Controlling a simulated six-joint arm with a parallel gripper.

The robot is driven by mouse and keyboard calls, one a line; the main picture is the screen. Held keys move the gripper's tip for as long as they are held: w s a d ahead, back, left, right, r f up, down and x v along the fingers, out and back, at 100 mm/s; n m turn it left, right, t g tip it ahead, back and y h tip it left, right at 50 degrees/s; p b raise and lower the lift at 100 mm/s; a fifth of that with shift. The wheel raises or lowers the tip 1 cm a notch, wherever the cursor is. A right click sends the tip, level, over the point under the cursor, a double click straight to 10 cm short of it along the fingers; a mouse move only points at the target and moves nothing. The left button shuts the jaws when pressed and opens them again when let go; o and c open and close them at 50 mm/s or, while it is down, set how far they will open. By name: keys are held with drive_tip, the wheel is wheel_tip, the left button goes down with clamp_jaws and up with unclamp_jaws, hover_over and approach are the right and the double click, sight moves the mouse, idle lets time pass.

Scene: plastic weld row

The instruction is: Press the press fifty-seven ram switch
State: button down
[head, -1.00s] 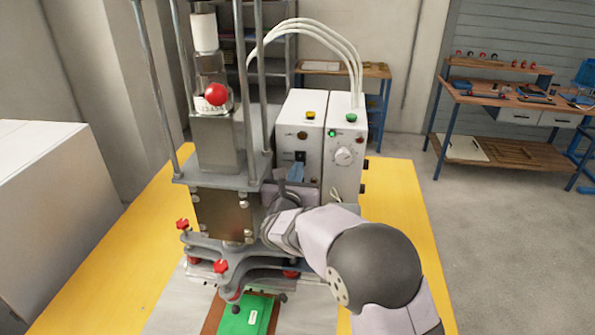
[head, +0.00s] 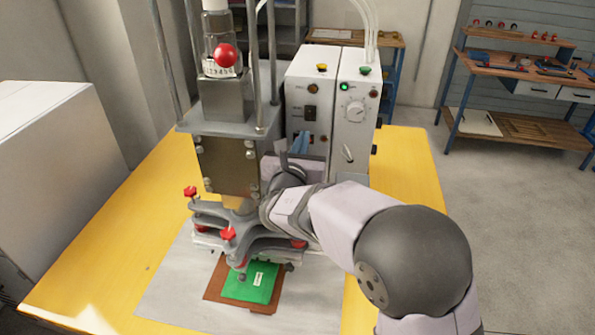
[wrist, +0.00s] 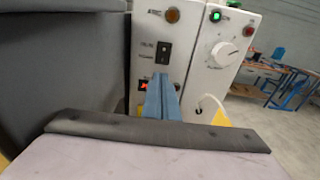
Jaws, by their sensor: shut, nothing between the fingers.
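A black rocker switch (head: 310,113) sits on the front of the left white control box (head: 296,88). In the wrist view the switch (wrist: 163,52) shows upright below an amber lamp, with small labels I cannot read. My gripper (head: 303,134) has blue fingers, shut and empty, in front of this box below the switch. In the wrist view the shut fingers (wrist: 161,78) point up at the panel, their tips just under the switch. They partly cover a small orange-lit part (wrist: 146,84). I cannot tell whether the tips touch the panel.
The right white box (head: 350,130) carries a lit green lamp (head: 345,87) and a dial (head: 355,111). The press frame (head: 228,160) with red knobs stands left of my gripper.

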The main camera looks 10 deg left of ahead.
drive_tip(key=s+f+b, duration=0.1)
drive_tip(key=s+b, duration=0.1)
drive_tip(key=s, duration=0.6)
drive_tip(key=shift+s+b, duration=0.15)
drive_tip(key=shift+b, duration=0.2)
drive_tip(key=w+d+f+m+g+h+p, duration=0.1)
drive_tip(key=d+f+m+g+h, duration=0.15)
drive_tip(key=d+m, duration=0.45)
drive_tip(key=d+f+m+g+h, duration=0.1)
drive_tip(key=d+f+m+h, duration=0.15)
drive_tip(key=d, duration=0.75)
drive_tip(key=s+d+f+m+g+h, duration=0.1)
drive_tip(key=s+d+f+m+g, duration=0.25)
drive_tip(key=d, duration=0.25)
drive_tip(key=s+d+f+m+g+h, duration=0.1)
drive_tip(key=s+d+f+m+g, duration=0.25)
drive_tip(key=d, duration=0.25)
drive_tip(key=s+d+f+m+g+y, duration=0.1)
drive_tip(key=s+f+m+g, duration=0.15)
drive_tip(key=s+m, duration=0.2)
drive_tip(key=s+d+f+m+g, duration=0.1)
drive_tip(key=s+f+m, duration=0.25)
drive_tip(key=s, duration=0.25)
drive_tip(key=s+a+f+m+g+y+p, duration=0.1)
drive_tip(key=s+a+f+m+g+y, duration=0.2)
drive_tip(key=s+m, duration=0.6)
drive_tip(key=a+f+m+y, duration=0.1)
drive_tip(key=a+m+y, duration=0.1)
drive_tip(key=y, duration=0.1)
drive_tip(key=shift+s+a, duration=0.15)
